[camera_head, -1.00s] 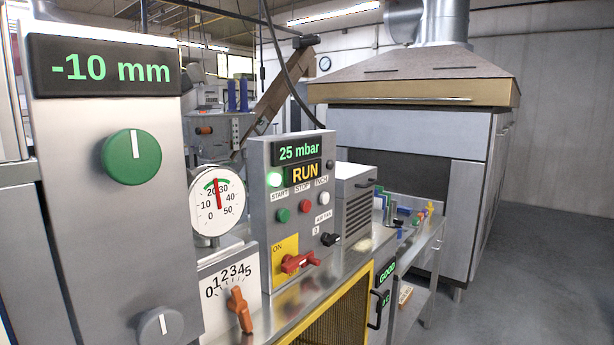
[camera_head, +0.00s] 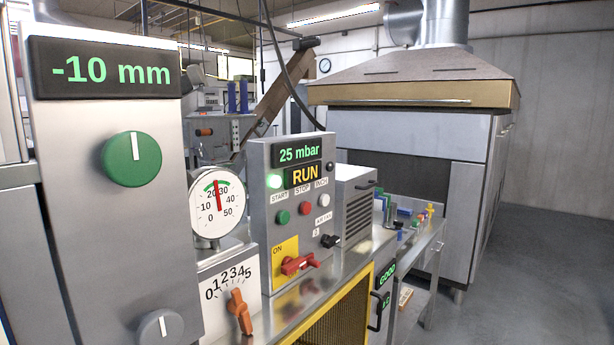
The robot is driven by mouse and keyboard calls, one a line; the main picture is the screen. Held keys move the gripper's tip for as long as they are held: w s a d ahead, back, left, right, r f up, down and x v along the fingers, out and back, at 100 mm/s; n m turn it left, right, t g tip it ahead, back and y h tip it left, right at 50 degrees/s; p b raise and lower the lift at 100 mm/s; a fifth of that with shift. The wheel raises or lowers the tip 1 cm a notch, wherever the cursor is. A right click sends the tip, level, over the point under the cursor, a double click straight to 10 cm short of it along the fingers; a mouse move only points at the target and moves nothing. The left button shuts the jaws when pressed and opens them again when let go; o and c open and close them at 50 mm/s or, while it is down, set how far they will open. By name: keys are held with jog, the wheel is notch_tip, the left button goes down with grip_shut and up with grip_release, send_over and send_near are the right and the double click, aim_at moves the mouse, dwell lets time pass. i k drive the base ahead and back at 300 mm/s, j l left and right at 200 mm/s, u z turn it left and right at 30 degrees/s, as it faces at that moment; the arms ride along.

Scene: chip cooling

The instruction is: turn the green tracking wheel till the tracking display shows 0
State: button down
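The green tracking wheel (camera_head: 132,160) is a round knob on the front of a grey metal panel (camera_head: 95,245) at the left. Its white mark points straight up. The tracking display (camera_head: 106,70) sits above it and reads -10 mm in green on black. My gripper and arm are not in view.
A grey knob (camera_head: 159,328) is low on the same panel. To the right are a dial gauge (camera_head: 216,205), an orange lever (camera_head: 240,312) on a 0–5 scale, and a control box (camera_head: 293,205) showing 25 mbar and RUN. A large hooded machine (camera_head: 400,150) stands behind. Floor at right is clear.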

aim_at(129, 159)
jog(key=u, duration=1.6)
